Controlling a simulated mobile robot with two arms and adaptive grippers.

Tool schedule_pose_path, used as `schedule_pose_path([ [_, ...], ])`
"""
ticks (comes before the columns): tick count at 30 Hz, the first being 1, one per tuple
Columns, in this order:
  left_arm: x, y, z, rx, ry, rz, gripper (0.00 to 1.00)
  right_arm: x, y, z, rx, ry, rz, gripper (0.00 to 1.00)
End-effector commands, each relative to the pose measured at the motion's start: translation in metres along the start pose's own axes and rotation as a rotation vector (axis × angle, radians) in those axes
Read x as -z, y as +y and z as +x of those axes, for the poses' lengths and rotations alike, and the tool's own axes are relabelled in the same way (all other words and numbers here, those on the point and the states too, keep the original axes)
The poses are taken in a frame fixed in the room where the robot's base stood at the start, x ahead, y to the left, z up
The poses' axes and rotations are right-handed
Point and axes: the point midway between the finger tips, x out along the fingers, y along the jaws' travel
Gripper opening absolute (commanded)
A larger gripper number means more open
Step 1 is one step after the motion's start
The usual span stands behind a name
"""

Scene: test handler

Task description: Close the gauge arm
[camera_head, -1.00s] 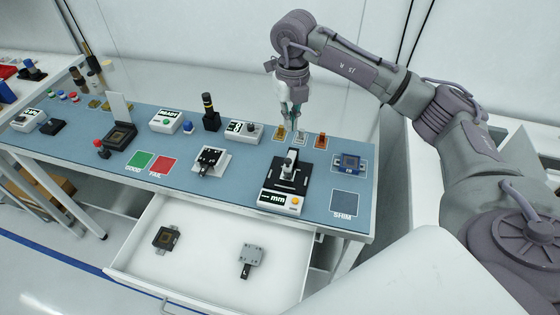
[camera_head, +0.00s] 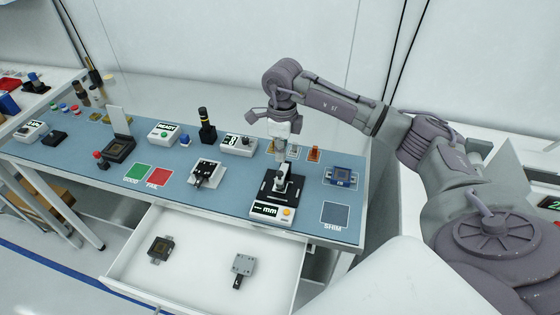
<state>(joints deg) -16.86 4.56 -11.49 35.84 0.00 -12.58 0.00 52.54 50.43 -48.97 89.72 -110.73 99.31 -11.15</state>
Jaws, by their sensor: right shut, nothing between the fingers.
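The gauge (camera_head: 269,211) is a black plate with a white front panel, an "mm" display and an orange button. It stands on the blue bench mat at the right of centre. My right gripper (camera_head: 282,166) points down over the back of the gauge, at its arm. It is shut with nothing in it. The gripper covers much of the gauge arm, so I cannot tell its angle or whether they touch. My left gripper is out of view.
A blue block (camera_head: 341,176) and the grey SHIM pad (camera_head: 335,214) lie right of the gauge. A white-and-black fixture (camera_head: 206,173) stands to its left. The open white drawer (camera_head: 205,275) below holds two parts. Small coloured pieces (camera_head: 313,154) stand behind the gripper.

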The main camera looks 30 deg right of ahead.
Motion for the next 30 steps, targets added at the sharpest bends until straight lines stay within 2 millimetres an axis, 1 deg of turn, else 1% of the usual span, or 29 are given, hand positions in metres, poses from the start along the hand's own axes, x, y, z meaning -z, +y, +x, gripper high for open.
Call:
schedule_pose_path([
  [1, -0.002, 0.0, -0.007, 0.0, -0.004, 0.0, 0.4, 0.001, 0.001, 0.008, -0.003, 0.004, -0.001, 0.0],
  [3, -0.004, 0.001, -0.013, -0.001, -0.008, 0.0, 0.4, 0.0, 0.002, 0.019, -0.004, 0.003, 0.0, 0.0],
  [6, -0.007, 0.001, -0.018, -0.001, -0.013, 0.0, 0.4, 0.0, 0.001, 0.033, -0.003, 0.003, 0.0, 0.0],
  [9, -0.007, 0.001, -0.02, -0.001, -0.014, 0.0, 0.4, 0.0, 0.001, 0.042, -0.001, 0.001, -0.001, 0.0],
  [13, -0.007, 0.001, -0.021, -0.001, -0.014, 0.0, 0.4, 0.0, 0.001, 0.048, 0.0, 0.0, -0.001, 0.0],
  [23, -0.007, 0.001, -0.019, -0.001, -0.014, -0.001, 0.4, 0.0, 0.001, 0.05, 0.001, 0.0, -0.001, 0.0],
  [30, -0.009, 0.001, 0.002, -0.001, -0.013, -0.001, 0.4, 0.0, 0.004, 0.068, 0.001, -0.001, 0.0, 0.0],
])
